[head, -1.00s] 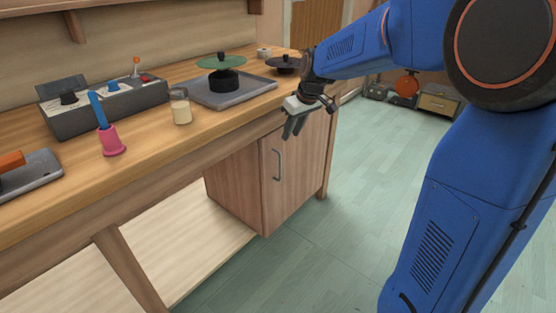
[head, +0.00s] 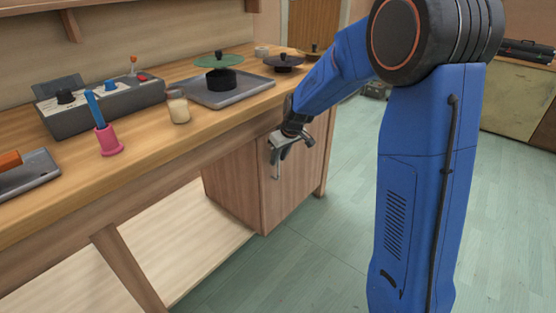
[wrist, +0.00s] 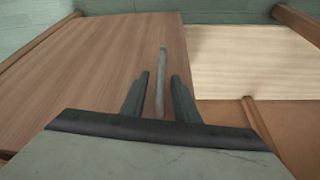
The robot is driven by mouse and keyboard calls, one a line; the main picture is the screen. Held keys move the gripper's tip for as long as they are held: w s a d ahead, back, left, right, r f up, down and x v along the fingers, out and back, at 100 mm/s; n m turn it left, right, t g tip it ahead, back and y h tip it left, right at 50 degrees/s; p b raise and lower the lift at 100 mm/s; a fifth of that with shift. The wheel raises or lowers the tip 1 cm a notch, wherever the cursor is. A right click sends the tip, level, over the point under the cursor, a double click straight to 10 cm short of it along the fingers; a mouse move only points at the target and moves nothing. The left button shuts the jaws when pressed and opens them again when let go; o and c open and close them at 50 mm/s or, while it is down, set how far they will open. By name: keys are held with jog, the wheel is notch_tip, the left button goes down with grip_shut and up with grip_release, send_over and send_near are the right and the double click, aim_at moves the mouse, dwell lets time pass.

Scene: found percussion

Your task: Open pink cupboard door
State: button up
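The cupboard under the workbench has a pinkish-brown wooden door (head: 302,182), which looks closed. Its upright grey bar handle (wrist: 162,68) runs between my two fingers in the wrist view. In the head view, my gripper (head: 281,150) is in front of the door and covers most of the handle, leaving the lower end showing. My gripper (wrist: 160,76) is open, with a finger on each side of the handle and visible gaps. I cannot tell how deep the handle sits between the fingers.
The workbench top (head: 140,160) overhangs the cupboard above my gripper. The green floor (head: 345,215) in front of the door is clear.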

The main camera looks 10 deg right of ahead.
jog(key=shift+w+a+f, duration=0.1)
jog(key=shift+w+f, duration=0.15)
jog(key=shift+f, duration=0.4)
jog(key=shift+c, duration=0.3)
grip_shut()
jog(key=shift+s, duration=0.1)
